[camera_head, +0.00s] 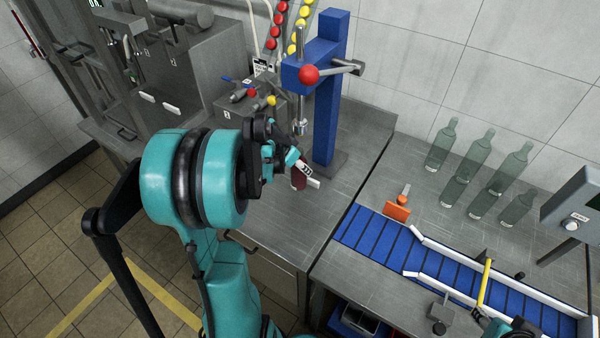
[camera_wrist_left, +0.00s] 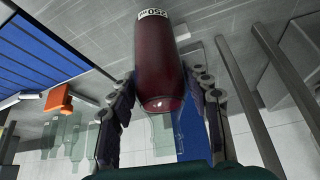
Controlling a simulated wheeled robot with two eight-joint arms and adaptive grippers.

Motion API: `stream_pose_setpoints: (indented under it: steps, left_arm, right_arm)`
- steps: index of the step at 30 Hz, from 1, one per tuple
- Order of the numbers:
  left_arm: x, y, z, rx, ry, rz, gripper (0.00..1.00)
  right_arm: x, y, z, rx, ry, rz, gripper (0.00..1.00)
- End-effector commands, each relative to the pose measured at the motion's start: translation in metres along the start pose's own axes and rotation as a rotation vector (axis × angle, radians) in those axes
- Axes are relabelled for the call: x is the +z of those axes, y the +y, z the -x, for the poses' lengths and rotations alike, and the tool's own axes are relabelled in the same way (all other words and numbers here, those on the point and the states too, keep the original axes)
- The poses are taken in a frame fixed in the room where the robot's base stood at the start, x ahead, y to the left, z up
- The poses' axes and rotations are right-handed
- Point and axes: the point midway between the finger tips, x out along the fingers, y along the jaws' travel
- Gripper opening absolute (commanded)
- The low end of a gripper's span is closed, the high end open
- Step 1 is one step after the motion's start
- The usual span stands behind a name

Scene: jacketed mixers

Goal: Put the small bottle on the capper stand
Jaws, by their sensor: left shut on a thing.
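The small bottle is dark red (camera_head: 298,181) and mostly hidden behind my left gripper (camera_head: 291,163) in the head view. In the left wrist view the bottle (camera_wrist_left: 160,60) sits between the two fingers of my left gripper (camera_wrist_left: 162,105), which is shut on it; a white 250 ml label shows at its end. The capper has a blue post (camera_head: 327,100), a red ball handle and a metal head (camera_head: 301,126). The bottle appears below this head in the picture. I cannot tell whether it touches the stand. A teal and black part of my right arm shows at the lower right edge.
A blue conveyor (camera_head: 385,245) with white rails runs to the right. An orange-bladed scraper (camera_head: 397,212) lies behind it. Several green bottles (camera_head: 479,150) stand at the back right. A grey machine (camera_head: 190,75) and a valve box (camera_head: 245,107) are left of the capper.

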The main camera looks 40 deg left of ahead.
Motion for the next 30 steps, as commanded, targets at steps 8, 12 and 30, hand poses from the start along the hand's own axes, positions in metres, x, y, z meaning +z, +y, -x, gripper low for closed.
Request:
stream_pose_setpoints:
  steps: [8, 12, 30]
  left_arm:
    - [0.013, 0.0, -0.034, 0.0, 0.001, 0.0, 0.0]
    - [0.012, 0.0, -0.034, 0.0, 0.001, 0.0, 0.0]
    - [0.014, 0.0, -0.035, 0.0, 0.0, -0.001, 0.69]
  right_arm:
    - [0.01, 0.0, -0.014, 0.0, 0.0, 0.0, 0.4]
    - [0.009, 0.0, -0.013, 0.0, 0.0, 0.0, 0.4]
    - [0.01, 0.0, -0.014, 0.0, 0.0, 0.0, 0.4]
